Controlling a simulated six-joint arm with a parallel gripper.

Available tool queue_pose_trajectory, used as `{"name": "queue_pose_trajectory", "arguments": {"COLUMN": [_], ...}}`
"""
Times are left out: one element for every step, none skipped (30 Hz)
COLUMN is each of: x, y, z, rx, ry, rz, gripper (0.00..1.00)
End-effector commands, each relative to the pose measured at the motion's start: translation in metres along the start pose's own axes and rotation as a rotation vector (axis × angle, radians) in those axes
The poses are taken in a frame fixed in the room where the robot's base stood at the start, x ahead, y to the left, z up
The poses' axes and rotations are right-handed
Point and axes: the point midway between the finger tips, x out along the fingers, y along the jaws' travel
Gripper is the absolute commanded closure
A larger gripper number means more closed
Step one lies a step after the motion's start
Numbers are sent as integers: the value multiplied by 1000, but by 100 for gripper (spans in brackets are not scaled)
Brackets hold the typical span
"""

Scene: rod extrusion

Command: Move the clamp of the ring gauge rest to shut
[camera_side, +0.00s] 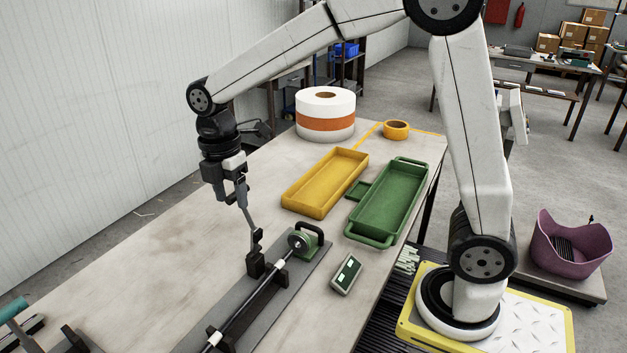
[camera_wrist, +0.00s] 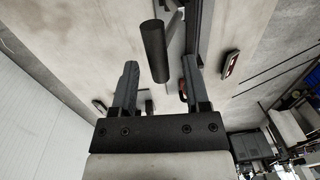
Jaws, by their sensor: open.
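My gripper (camera_side: 241,207) points down above the far end of a grey base plate, fingers apart. In the wrist view the two fingers (camera_wrist: 164,80) are open, with a black cylindrical grip (camera_wrist: 154,50) beyond and roughly between their tips; I cannot tell whether they touch it. In the side view a dark upright lever (camera_side: 257,240), seemingly the clamp, rises from a black block (camera_side: 255,264) just below the gripper. Beside it a round green and metal gauge (camera_side: 299,240) with a black loop handle (camera_side: 316,229) stands at the end of a dark rod (camera_side: 252,303).
A yellow tray (camera_side: 318,207) and a green tray (camera_side: 418,189) lie behind the plate. A small green-faced box (camera_side: 346,274) sits to its right. A large white and orange roll (camera_side: 325,124) and a yellow tape roll (camera_side: 396,130) stand farther back. The table left of the plate is mostly clear.

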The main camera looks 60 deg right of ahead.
Motion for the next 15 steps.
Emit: {"name": "queue_pose_trajectory", "arguments": {"x": [7, 10, 14, 17, 20, 23, 24, 26, 27, 28, 29, 29, 30, 30, 30], "y": [0, 0, 0, 0, 0, 0, 0, 0, 0, 0, 0, 0, 0, 0, 0], "z": [0, 0, 0, 0, 0, 0, 0, 0, 0, 0, 0, 0, 0, 0, 0], "rx": [0, 0, 0, 0, 0, 0, 0, 0, 0, 0, 0, 0, 0, 0, 0], "ry": [0, 0, 0, 0, -1, -1, -1, -1, 0, 0, 0, 0, 0, 0, 0], "rz": [-2, -2, -2, -1, -1, -2, -2, -1, 0, 0, 0, 1, 1, 1, 1], "gripper": [40, 40, 40, 40, 40, 40, 40, 40, 40, 40, 40, 40, 40, 40, 40]}}
